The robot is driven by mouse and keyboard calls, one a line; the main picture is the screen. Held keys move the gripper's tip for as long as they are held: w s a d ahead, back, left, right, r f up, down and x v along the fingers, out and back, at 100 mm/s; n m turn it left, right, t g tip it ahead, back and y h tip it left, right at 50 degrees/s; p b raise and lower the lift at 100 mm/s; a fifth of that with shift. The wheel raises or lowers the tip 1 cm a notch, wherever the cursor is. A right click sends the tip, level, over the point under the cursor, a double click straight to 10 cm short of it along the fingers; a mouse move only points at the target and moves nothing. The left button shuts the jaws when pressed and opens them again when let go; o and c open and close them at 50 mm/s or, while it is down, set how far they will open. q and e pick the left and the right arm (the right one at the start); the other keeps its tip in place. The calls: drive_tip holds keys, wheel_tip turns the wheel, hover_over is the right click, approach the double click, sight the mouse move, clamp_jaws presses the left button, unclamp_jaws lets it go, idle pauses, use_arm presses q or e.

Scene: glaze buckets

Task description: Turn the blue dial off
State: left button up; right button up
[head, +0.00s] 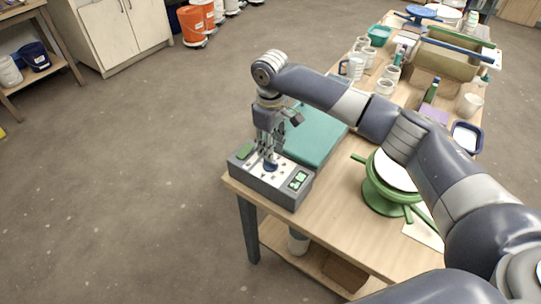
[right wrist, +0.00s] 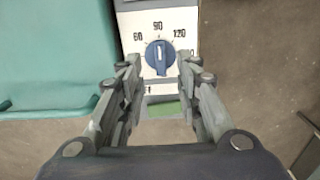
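The blue dial (right wrist: 160,58) sits on the white top face of a grey control box (head: 290,196). In the right wrist view its white pointer stands upright, toward the 90 mark, with 60 and 120 to the sides. In the head view the dial (head: 270,166) shows just below my right gripper (head: 269,152). The right gripper also shows in the right wrist view (right wrist: 160,66), open, with one finger on each side of the dial and gaps between. Whether the fingertips are level with the dial is unclear. My left gripper is not in view.
The box stands at the near left corner of a wooden table (head: 335,215). A teal slab (head: 315,140) lies beside it, and a green banding wheel (head: 385,195) stands to the right. Pots and trays crowd the far table. The floor on the left is clear.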

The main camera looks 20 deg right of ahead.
sight(271, 164)
drive_tip(key=shift+f+p, duration=0.3)
drive_tip(key=shift+f, duration=2.35)
clamp_jaws()
